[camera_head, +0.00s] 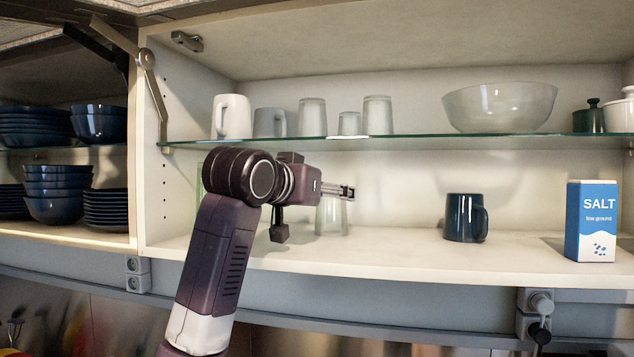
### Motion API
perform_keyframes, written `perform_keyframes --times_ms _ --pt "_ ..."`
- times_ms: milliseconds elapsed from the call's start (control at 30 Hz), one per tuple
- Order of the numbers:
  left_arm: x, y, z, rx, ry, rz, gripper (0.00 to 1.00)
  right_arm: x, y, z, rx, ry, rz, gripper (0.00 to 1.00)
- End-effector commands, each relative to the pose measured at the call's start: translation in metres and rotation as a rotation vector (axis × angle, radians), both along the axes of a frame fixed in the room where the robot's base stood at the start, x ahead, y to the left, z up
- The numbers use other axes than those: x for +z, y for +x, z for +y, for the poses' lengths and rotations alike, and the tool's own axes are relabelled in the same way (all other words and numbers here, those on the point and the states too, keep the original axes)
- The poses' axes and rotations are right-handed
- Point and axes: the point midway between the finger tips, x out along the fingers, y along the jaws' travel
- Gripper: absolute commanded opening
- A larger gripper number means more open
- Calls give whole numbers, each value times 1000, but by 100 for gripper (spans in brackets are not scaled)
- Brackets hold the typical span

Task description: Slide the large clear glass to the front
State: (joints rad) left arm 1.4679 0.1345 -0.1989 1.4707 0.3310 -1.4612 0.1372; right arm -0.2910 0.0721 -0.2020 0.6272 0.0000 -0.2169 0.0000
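A clear glass (332,222) stands on the cabinet's lower shelf, its upper part hidden behind my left gripper. Two taller clear glasses, one left (312,117) and one right (377,115), stand on the glass shelf above, with a shorter clear glass (349,124) between them. I cannot tell which is the large one meant. My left gripper (346,191) points right, level with the upper part of the lower glass, in front of it in this view. Its finger gap and any contact are unclear. My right gripper is out of view.
A dark blue mug (465,218) and a salt box (591,221) stand right on the lower shelf (400,255). The glass shelf (440,143) above holds white and grey mugs and a large glass bowl (500,107). Shelf space between lower glass and mug is clear.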

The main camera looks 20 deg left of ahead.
Motion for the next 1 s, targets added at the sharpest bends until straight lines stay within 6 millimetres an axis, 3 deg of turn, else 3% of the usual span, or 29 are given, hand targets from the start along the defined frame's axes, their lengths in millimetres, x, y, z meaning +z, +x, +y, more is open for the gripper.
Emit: perform_keyframes --times_ms 33,233,633,1000 --pt "2 8 -2 0 1 5 64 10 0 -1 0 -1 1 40" --pt "-3 28 -6 0 1 2 64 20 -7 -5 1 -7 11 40" --pt "-6 33 -7 0 1 0 63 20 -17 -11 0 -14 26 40" --pt "-5 33 -6 1 1 0 22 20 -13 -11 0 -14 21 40"
